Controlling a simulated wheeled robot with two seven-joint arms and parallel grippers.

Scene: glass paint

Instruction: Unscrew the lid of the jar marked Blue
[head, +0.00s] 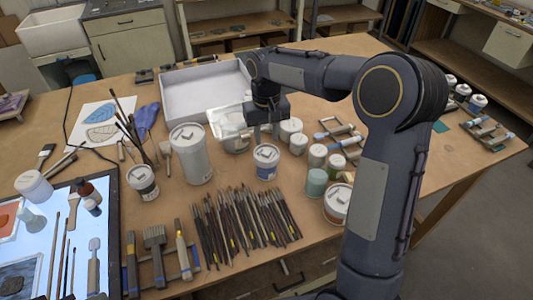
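A small jar with a blue label band and a white lid (266,155) stands upright near the middle of the table, and its lid sits on top. The lettering is too small to read, so I cannot confirm that it is marked Blue. My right gripper (265,133) points down just behind and above this jar, apart from its lid as far as I can see. Its fingertips are small and partly hidden, so I cannot tell whether they are open. My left gripper is not in view.
A tall white jar (190,158) and a smaller dark-labelled jar (143,183) stand to the left. Many brushes (245,218) lie in front. A white tray (195,90) is behind. Several small jars (316,182) stand to the right, near my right arm. A lit panel (110,250) is at left.

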